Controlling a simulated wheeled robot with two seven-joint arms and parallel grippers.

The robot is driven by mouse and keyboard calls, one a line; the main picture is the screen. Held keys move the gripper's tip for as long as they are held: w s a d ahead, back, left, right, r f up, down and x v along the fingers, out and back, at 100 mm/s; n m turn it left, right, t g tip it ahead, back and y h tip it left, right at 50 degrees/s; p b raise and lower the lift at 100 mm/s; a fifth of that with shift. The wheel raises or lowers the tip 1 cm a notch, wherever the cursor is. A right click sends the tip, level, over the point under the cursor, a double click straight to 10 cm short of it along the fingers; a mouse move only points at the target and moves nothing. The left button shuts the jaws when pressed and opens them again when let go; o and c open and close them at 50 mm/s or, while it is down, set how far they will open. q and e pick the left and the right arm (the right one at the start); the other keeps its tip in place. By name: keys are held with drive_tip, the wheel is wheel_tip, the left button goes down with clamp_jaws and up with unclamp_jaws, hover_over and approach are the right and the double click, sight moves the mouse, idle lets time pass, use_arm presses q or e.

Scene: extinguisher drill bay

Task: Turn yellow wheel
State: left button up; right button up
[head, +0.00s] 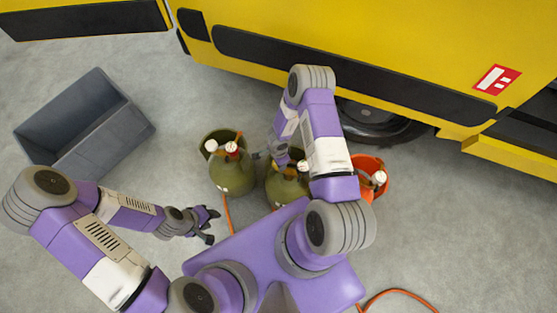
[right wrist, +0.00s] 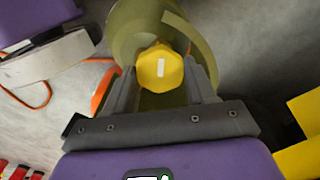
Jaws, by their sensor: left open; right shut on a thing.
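The yellow wheel (right wrist: 160,68) is a faceted knob with a pale bar on its face, on top of an olive cylinder (right wrist: 130,30) in the right wrist view. My right gripper (right wrist: 163,88) is shut on the wheel, one finger on each side of it. In the head view, two olive cylinders stand side by side: a left one (head: 232,176) and a middle one (head: 287,187). My right arm covers part of the middle one, and I cannot make out the yellow wheel there. My left gripper (head: 210,223) is open and empty, left of the cylinders and above the floor.
An orange container (head: 368,165) stands right of the cylinders, partly behind my right arm. A grey open bin (head: 85,125) is at the left. A yellow vehicle (head: 380,45) with a dark wheel (head: 375,125) blocks the back. An orange hose (head: 400,293) lies on the floor.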

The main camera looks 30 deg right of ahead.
drive_tip(key=m, duration=0.6)
drive_tip(key=shift+m, duration=0.3)
drive_tip(key=m+b, duration=0.1)
drive_tip(key=m, duration=0.5)
drive_tip(key=m+b, duration=0.1)
drive_tip(key=m, duration=0.5)
drive_tip(key=shift+m, duration=0.3)
drive_tip(key=m+b, duration=0.1)
drive_tip(key=m, duration=0.4)
drive_tip(key=shift+m, duration=0.4)
drive_tip(key=o, duration=0.8)
drive_tip(key=shift+c, duration=0.2)
drive_tip(key=shift+r, duration=0.1)
